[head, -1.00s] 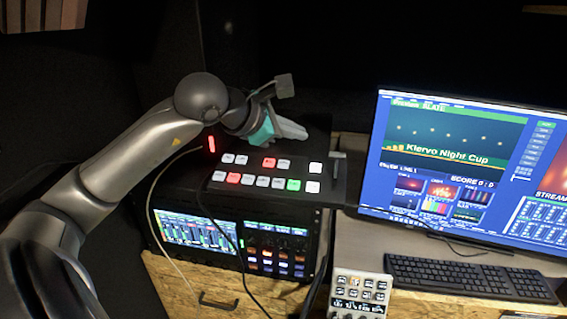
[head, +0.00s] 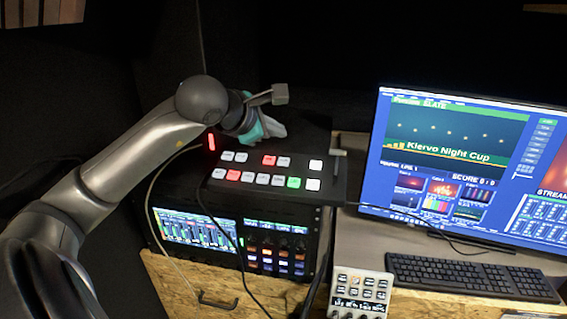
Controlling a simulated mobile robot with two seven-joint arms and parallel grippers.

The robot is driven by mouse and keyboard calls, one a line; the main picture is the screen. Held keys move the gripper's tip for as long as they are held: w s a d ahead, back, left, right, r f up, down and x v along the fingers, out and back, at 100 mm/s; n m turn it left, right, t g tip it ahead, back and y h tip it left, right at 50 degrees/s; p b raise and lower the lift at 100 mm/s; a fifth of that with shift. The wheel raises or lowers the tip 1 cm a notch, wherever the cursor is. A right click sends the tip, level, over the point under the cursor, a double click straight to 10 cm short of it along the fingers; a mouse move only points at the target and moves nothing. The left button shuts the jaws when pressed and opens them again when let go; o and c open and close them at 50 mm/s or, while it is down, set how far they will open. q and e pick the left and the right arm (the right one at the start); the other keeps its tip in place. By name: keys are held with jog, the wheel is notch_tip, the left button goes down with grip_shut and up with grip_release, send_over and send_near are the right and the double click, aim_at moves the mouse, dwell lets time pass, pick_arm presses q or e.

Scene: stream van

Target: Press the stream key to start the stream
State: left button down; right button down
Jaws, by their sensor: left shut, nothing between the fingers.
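A black switcher panel (head: 334,190) sits on top of the equipment rack, with two rows of lit keys. Most keys are white; two are red, one in the back row (head: 269,160) and one in the front row (head: 233,175). One front-row key (head: 293,182) is green. I cannot read any label that marks the stream key. My left gripper (head: 272,130), with teal and grey parts, is shut and empty above the panel's back edge, behind the back row of keys. My right gripper is not in view.
A large monitor (head: 455,145) stands at the right, with a keyboard (head: 470,277) before it. A small white keypad device (head: 361,291) is at the front. The rack (head: 232,215) has lit screens, and cables hang across its front.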

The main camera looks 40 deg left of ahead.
aim_at(284, 162)
pick_arm(q)
jog(key=f+b, duration=0.1)
jog(key=f, duration=0.2)
jog(key=shift+w+a+f+b, duration=0.2)
jog(key=shift+w+f+b, duration=0.2)
jog(key=shift+w+a+f+b, duration=0.15)
jog(key=shift+f+b, duration=0.55)
jog(key=shift+b, duration=0.05)
dwell(1.2)
jog(key=shift+w+f+b, duration=0.1)
jog(key=shift+f+b, duration=0.35)
jog(key=shift+b, duration=0.3)
jog(key=shift+w+f+b, duration=0.1)
jog(key=shift+f+b, duration=0.3)
jog(key=shift+b, duration=0.15)
dwell(0.5)
jog(key=shift+r, duration=0.1)
jog(key=shift+s+r, duration=0.2)
jog(key=shift+r, duration=0.55)
